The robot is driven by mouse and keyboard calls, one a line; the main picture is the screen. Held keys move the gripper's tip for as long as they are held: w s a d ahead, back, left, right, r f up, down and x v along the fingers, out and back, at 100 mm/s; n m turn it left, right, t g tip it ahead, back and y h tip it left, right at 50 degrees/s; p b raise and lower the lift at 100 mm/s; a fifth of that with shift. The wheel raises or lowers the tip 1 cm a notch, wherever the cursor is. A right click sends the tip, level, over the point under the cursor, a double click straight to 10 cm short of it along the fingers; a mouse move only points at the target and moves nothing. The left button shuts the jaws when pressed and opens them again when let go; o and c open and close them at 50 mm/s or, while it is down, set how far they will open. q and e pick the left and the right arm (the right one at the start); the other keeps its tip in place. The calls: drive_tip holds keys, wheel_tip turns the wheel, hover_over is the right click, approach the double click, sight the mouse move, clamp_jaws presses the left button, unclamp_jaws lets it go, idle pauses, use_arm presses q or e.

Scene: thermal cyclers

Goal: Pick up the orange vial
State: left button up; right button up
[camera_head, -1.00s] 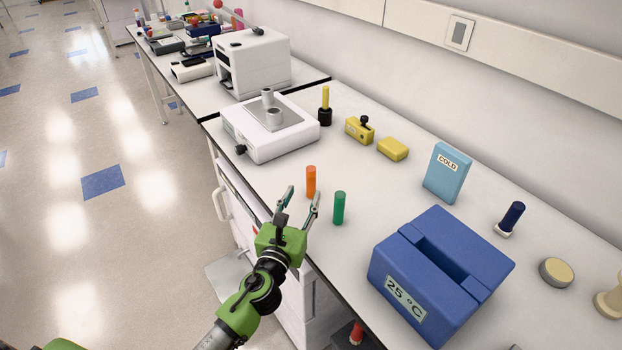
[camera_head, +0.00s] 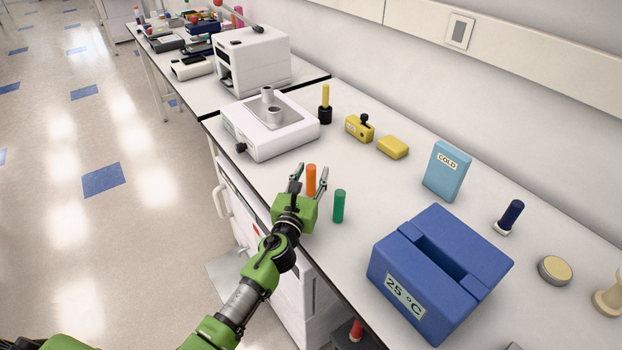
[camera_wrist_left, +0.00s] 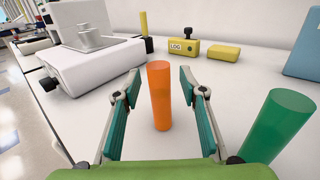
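The orange vial (camera_head: 311,178) stands upright on the white bench. In the left wrist view the orange vial (camera_wrist_left: 160,95) is between the two fingers of my left gripper (camera_wrist_left: 157,98), with a gap on each side. In the head view my left gripper (camera_head: 309,182) is open, one finger to the left of the vial and one to the right. The lower part of the vial is partly hidden by the gripper in the head view. My right gripper is not in view.
A green vial (camera_head: 339,206) stands close to the right of the gripper. A white device (camera_head: 268,137) is behind to the left. A blue box marked 25 °C (camera_head: 395,270) stands to the right.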

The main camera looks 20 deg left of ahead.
use_arm(q)
clamp_jaws()
